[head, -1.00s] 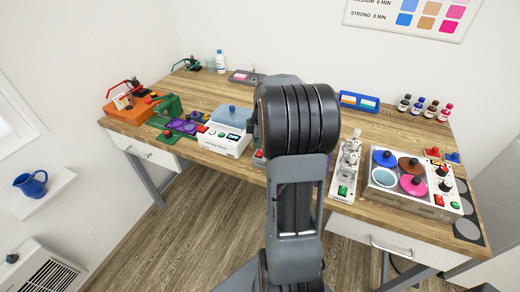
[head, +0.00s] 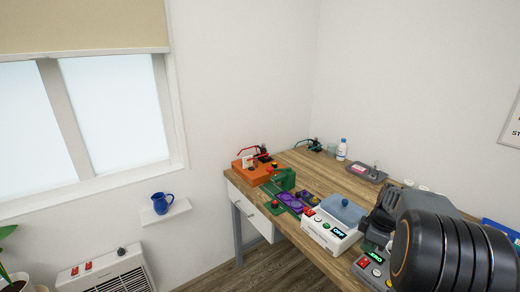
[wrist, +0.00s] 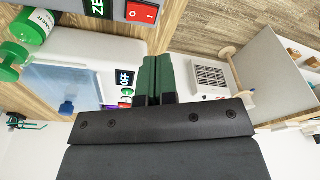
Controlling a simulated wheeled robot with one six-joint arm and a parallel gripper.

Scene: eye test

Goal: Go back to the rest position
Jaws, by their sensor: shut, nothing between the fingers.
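My gripper (wrist: 157,68) shows in the wrist view with its two green fingers together and nothing between them. In the head view my dark arm fills the lower right, with its end over the right part of the table (head: 290,232). The fingers are hard to make out there. In the wrist view the fingers point past a white device (wrist: 95,45) with an OFF display and a blue lid (wrist: 55,88). The same white device is in the head view (head: 322,236), left of my arm. I see no contact between the fingers and anything.
A grey device (head: 374,270) with a green display stands close to my arm. An orange machine (head: 252,177), a green block (head: 281,180) and a white bottle (head: 342,150) are farther back. A blue mug (head: 161,204) sits on a wall shelf; a white heater (head: 110,272) stands below.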

